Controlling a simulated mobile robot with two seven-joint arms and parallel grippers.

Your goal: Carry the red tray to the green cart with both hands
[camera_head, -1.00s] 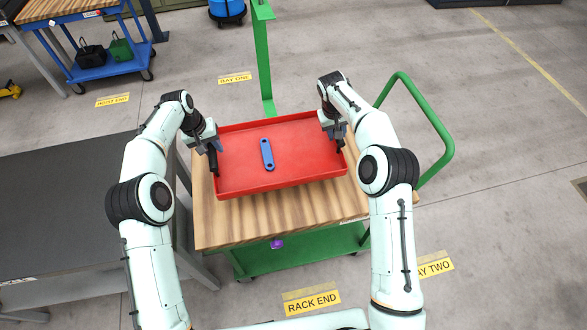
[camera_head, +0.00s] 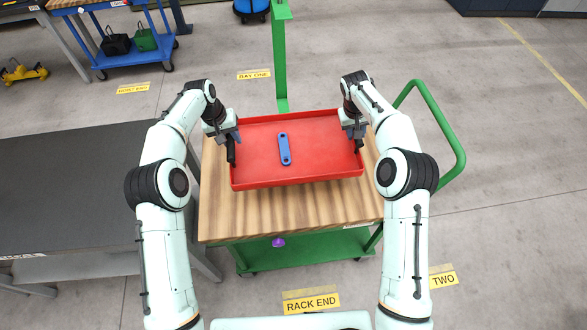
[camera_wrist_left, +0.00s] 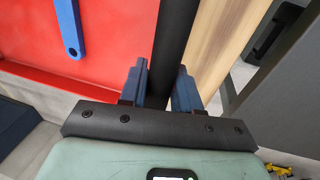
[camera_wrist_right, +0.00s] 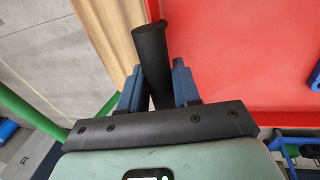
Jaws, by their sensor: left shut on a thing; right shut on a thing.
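The red tray (camera_head: 258,171) is over the wooden top of the green cart (camera_head: 300,216); I cannot tell whether it touches the wood. A blue link-shaped bar (camera_head: 284,149) lies in the tray. My left gripper (camera_head: 232,150) is at the tray's left side, and in the left wrist view its blue fingers (camera_wrist_left: 160,88) are shut on a black handle (camera_wrist_left: 174,35). My right gripper (camera_head: 357,140) is at the right side, and in the right wrist view its fingers (camera_wrist_right: 158,88) are shut on the other black handle (camera_wrist_right: 150,50).
A dark grey table (camera_head: 75,190) stands close to the cart's left. The green cart's push handle (camera_head: 455,140) rises at right and a green post (camera_head: 280,60) behind. A blue cart (camera_head: 140,55) with bins is at the back left. A purple knob (camera_head: 279,242) shows under the top.

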